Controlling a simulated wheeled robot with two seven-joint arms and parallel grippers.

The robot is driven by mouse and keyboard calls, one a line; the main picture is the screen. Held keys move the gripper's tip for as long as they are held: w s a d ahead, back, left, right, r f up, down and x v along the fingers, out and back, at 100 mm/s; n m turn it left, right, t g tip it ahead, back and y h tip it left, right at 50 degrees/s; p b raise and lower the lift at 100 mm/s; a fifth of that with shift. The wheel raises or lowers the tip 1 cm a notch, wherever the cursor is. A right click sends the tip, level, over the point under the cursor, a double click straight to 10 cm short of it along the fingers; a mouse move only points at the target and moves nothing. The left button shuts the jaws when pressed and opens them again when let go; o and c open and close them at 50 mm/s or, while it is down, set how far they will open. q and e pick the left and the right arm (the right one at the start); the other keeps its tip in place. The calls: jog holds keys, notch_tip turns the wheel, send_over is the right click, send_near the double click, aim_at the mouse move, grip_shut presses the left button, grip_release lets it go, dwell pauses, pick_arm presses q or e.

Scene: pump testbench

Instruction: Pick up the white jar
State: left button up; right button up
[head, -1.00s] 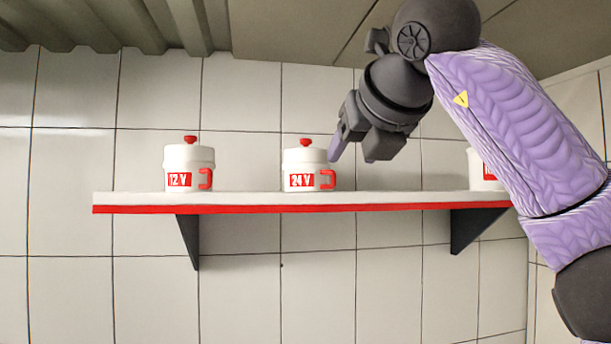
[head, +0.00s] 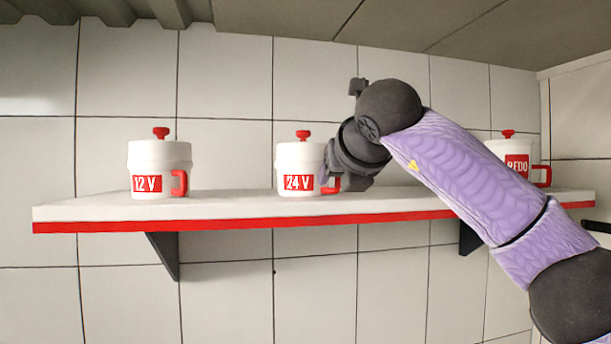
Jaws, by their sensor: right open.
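The jar marked 12 V (head: 158,164) is at the left. The jar marked 24 V (head: 298,160) is in the middle. My left gripper is not in view.
The white shelf has a red front edge and dark brackets (head: 167,254) below. A tiled wall (head: 230,80) stands behind it. The shelf between the 12 V and 24 V jars is clear. A ceiling (head: 290,15) runs above.

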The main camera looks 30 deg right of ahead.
jog(key=shift+s, duration=0.1)
jog(key=shift+c, duration=0.2)
jog(key=c, duration=0.7)
grip_shut()
jog(key=shift+r, duration=0.1)
dwell(0.3)
